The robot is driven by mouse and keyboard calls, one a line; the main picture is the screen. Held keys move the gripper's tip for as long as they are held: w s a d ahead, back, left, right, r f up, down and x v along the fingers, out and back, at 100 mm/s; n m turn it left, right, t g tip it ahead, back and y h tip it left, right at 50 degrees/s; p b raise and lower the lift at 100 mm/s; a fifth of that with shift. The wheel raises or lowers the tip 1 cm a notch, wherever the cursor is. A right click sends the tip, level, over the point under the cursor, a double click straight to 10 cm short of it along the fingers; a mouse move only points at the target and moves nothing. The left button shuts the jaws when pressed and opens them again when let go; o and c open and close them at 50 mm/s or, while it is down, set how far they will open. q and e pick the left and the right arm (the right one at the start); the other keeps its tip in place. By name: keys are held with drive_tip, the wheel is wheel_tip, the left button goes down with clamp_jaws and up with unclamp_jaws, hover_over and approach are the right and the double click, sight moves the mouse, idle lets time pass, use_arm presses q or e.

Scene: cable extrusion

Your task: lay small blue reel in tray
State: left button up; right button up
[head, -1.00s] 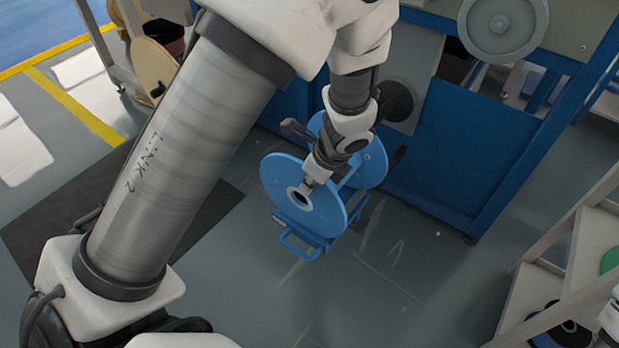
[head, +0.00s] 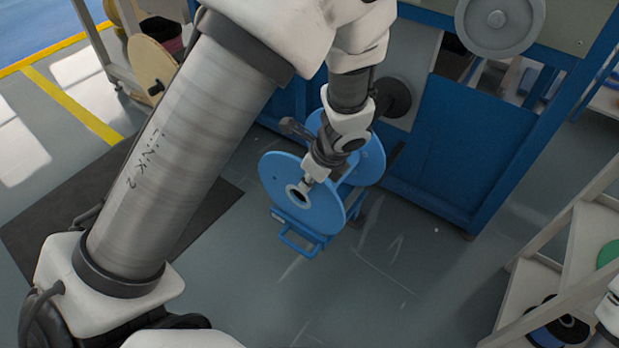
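A blue reel (head: 325,207) with two round flanges and a pale hub ring stands on edge in the middle of the head view. A blue base (head: 297,222) with a loop handle is directly under it, in front of the blue machine frame; I cannot tell whether this is the tray. My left gripper (head: 308,181) reaches down from above to the near flange, close to the hub. Its fingertips are small and partly hidden, so I cannot tell whether they are closed on the reel.
The blue machine (head: 465,140) with a grey wheel stands behind the reel. Pale shelves (head: 585,240) at the right carry a black and blue reel (head: 563,334) and a green disc (head: 608,253). A dark mat (head: 45,225) lies at the left. Floor right of the reel is clear.

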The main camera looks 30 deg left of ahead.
use_arm(q)
drive_tip(key=o, duration=0.4)
drive_tip(key=shift+f, duration=0.2)
